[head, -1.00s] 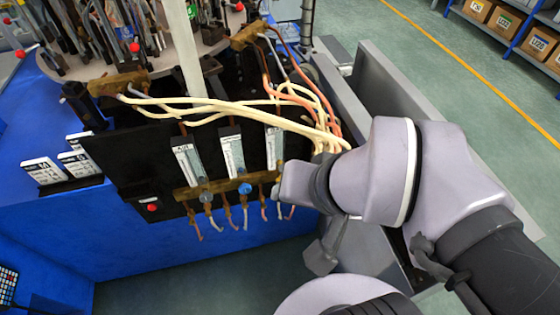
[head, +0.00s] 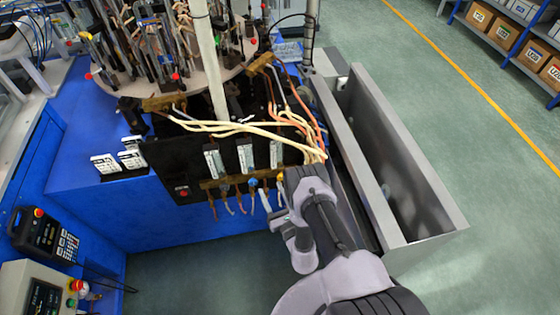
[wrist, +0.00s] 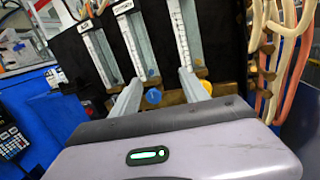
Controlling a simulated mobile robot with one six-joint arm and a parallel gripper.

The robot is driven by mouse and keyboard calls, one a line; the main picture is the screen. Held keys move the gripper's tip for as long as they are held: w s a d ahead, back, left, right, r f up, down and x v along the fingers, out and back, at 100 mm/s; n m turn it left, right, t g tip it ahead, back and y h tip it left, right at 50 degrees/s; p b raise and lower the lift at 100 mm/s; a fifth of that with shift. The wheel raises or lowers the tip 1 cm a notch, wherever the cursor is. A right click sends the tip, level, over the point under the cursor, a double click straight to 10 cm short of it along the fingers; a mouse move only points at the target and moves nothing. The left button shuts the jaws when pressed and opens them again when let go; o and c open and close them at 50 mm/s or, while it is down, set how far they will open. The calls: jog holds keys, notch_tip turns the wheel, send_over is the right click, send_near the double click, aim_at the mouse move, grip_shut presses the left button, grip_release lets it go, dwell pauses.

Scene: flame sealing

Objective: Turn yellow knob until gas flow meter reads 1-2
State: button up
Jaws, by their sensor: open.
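The yellow knob (wrist: 207,87) sits at the foot of the rightmost gas flow meter (wrist: 185,35) in the wrist view. In the head view a small part of the yellow knob (head: 281,176) shows just left of my wrist, below that flow meter (head: 277,153). My gripper (wrist: 159,78) is open and empty, its two fingers pointing at the panel. The blue knob (wrist: 153,97) shows between the fingers. The yellow knob shows just right of the right finger, outside the gap. Contact cannot be told. The meter's reading is too small to read.
Two more flow meters (head: 212,161) (head: 245,156) stand left of the yellow knob's meter on the black panel. Orange and cream hoses (wrist: 290,55) hang close on the right. A grey metal trough (head: 365,150) stands right of my arm. A red button (head: 183,191) is at lower left.

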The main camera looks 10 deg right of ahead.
jog(key=s+d+f+m+h, duration=0.2)
jog(key=s+d+f+h, duration=0.2)
jog(key=s+d+f, duration=0.1)
jog(key=b, duration=1.2)
send_near(280, 171)
jog(key=shift+g, duration=0.4)
jog(key=w+b, duration=0.4)
jog(key=w, duration=0.6)
jog(key=shift+w+f, duration=0.15)
jog(key=shift+w, duration=0.1)
